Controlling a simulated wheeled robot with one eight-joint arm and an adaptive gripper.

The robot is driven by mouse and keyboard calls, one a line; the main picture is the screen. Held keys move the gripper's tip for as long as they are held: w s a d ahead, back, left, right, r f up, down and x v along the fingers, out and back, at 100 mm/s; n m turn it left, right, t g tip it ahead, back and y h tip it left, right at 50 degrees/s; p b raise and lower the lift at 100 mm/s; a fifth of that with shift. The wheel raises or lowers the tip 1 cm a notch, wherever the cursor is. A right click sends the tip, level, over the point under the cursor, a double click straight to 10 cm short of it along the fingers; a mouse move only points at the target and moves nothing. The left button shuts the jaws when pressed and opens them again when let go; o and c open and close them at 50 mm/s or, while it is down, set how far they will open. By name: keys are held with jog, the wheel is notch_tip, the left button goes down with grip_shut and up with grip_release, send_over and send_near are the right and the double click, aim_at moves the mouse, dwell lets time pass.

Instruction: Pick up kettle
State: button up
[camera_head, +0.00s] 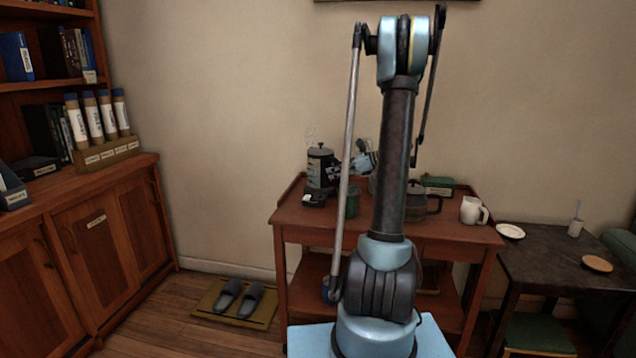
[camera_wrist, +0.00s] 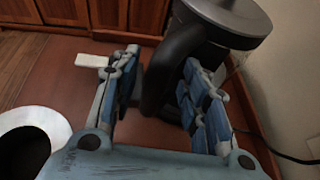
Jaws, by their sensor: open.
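The kettle (camera_head: 320,168) is a dark upright cylinder with a lid and a black handle. It stands at the left end of the wooden side table (camera_head: 290,213). In the wrist view the kettle (camera_wrist: 235,22) is at the top, with its handle (camera_wrist: 160,85) reaching down between my fingers. My gripper (camera_wrist: 160,62) is open, with one finger on each side of the handle. I see a gap on the left; contact on the right is unclear. In the head view my gripper (camera_head: 356,165) is just right of the kettle, partly hidden by my arm.
A dark pot (camera_head: 418,204), a green box (camera_head: 438,185) and a white jug (camera_head: 471,210) stand further right. A green container (camera_head: 352,202) is near my gripper. A white-rimmed round opening (camera_wrist: 62,130) is close at lower left. A cord (camera_wrist: 285,155) runs along the right.

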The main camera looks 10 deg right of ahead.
grip_shut()
jog(key=shift+r, duration=0.2)
dwell(0.4)
